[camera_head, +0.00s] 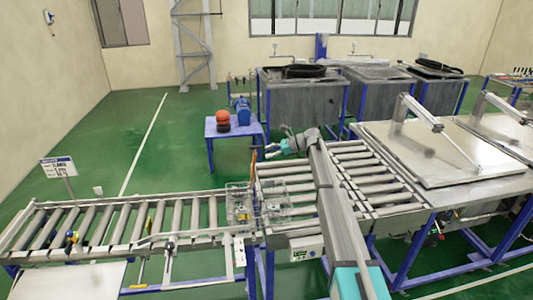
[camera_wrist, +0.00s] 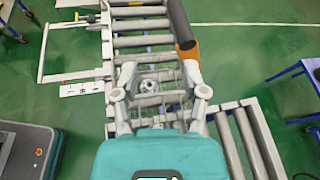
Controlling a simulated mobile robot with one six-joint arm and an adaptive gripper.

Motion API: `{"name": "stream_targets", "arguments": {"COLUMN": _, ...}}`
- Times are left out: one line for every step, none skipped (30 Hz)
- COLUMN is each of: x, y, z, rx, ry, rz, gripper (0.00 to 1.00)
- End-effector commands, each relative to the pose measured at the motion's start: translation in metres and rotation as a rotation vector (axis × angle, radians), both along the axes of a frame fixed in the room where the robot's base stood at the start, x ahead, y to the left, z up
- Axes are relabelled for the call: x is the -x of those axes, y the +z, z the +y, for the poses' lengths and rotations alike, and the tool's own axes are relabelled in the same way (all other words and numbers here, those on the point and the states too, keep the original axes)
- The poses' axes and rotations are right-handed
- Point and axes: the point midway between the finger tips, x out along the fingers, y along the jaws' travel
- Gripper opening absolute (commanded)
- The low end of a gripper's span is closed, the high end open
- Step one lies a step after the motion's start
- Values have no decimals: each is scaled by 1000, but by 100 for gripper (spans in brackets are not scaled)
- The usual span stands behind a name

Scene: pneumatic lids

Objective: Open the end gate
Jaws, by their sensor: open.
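My gripper (camera_head: 268,153) is open and empty, above the far side of the roller line near the gap between the two conveyor sections. The wrist view shows its two fingers (camera_wrist: 160,72) spread apart. An upright orange piece (camera_head: 254,160) stands at the end of the right conveyor section, just left of my gripper. In the wrist view an orange sleeve (camera_wrist: 187,50) sits at the end of a grey bar, close beside the right finger; I cannot tell whether they touch. Which part is the end gate is not clear. A wire basket (camera_head: 242,208) is at the junction.
The left roller conveyor (camera_head: 100,222) and right roller conveyor (camera_head: 375,180) flank the junction. A steel table with a large lid (camera_head: 470,160) stands at right. A blue table (camera_head: 222,128) with orange and blue items is behind. Green floor is clear at back left.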

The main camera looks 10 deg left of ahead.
Motion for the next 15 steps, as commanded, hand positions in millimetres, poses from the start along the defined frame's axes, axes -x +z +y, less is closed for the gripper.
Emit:
{"name": "stream_targets", "arguments": {"x": -1, "y": 2, "z": -3, "rx": 0, "ry": -1, "rz": 0, "gripper": 57}}
{"name": "stream_targets", "arguments": {"x": -2, "y": 3, "z": -4, "rx": 0, "ry": -1, "rz": 0, "gripper": 57}}
{"name": "stream_targets", "arguments": {"x": -2, "y": 3, "z": -5, "rx": 1, "ry": -1, "rz": 0, "gripper": 57}}
{"name": "stream_targets", "arguments": {"x": -3, "y": 4, "z": -7, "rx": 1, "ry": -1, "rz": 0, "gripper": 57}}
{"name": "stream_targets", "arguments": {"x": -3, "y": 4, "z": -8, "rx": 1, "ry": -1, "rz": 0, "gripper": 57}}
{"name": "stream_targets", "arguments": {"x": -4, "y": 5, "z": -10, "rx": 1, "ry": -1, "rz": 0, "gripper": 57}}
{"name": "stream_targets", "arguments": {"x": -4, "y": 6, "z": -11, "rx": 1, "ry": -1, "rz": 0, "gripper": 57}}
{"name": "stream_targets", "arguments": {"x": -5, "y": 6, "z": -12, "rx": 1, "ry": -1, "rz": 0, "gripper": 57}}
{"name": "stream_targets", "arguments": {"x": -5, "y": 7, "z": -14, "rx": 1, "ry": 0, "rz": 0, "gripper": 57}}
{"name": "stream_targets", "arguments": {"x": -6, "y": 8, "z": -15, "rx": 1, "ry": 0, "rz": 0, "gripper": 57}}
{"name": "stream_targets", "arguments": {"x": -6, "y": 8, "z": -16, "rx": 1, "ry": 0, "rz": 0, "gripper": 57}}
{"name": "stream_targets", "arguments": {"x": -7, "y": 9, "z": -18, "rx": 1, "ry": 0, "rz": 0, "gripper": 57}}
{"name": "stream_targets", "arguments": {"x": -7, "y": 10, "z": -19, "rx": 1, "ry": 0, "rz": 0, "gripper": 57}}
{"name": "stream_targets", "arguments": {"x": -7, "y": 10, "z": -21, "rx": 1, "ry": 0, "rz": 0, "gripper": 57}}
{"name": "stream_targets", "arguments": {"x": -8, "y": 11, "z": -22, "rx": 1, "ry": 0, "rz": 0, "gripper": 57}}
